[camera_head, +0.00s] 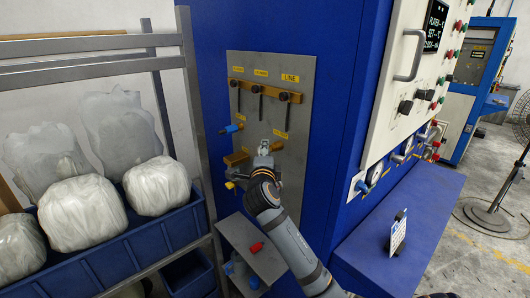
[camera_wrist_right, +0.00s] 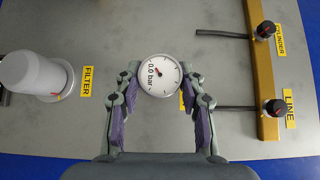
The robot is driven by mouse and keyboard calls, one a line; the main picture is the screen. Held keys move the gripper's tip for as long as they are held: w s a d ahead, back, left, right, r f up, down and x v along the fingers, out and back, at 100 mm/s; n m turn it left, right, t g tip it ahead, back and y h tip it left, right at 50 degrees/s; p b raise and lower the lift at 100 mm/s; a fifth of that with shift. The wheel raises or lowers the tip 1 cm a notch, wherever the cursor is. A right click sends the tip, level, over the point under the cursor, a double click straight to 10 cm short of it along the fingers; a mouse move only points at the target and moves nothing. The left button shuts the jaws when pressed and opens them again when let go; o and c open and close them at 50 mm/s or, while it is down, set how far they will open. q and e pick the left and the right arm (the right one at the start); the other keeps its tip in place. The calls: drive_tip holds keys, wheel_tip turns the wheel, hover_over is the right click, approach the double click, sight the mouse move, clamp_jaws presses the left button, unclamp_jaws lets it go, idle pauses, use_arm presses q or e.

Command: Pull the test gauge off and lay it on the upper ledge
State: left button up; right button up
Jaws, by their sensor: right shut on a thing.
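The test gauge (camera_wrist_right: 160,75), a round white dial reading 0.0 bar, is between the two fingers of my right gripper (camera_wrist_right: 160,92) in the right wrist view. The fingers are shut on it from both sides. Its back is hidden, so I cannot tell whether it touches the grey panel behind. In the head view my right gripper (camera_head: 264,150) is in front of the panel (camera_head: 245,105), and the gauge cannot be made out there. A small grey ledge (camera_head: 262,262) is below the gripper, with a red item (camera_head: 256,247) on it. My left gripper is not in view.
The panel carries a brass bar (camera_head: 263,91) with several black-knobbed valves, and a white filter (camera_wrist_right: 35,75) beside the gauge. A rack with a blue bin (camera_head: 110,250) of wrapped bundles stands left. A blue ledge (camera_head: 415,215) at right holds a small card stand (camera_head: 398,235).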

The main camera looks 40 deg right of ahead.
drive_tip(key=shift+f, duration=0.1)
drive_tip(key=shift+a, duration=0.3)
drive_tip(key=shift+s+a+b, duration=0.2)
drive_tip(key=shift+a+b, duration=1.1)
drive_tip(key=shift+a, duration=0.95)
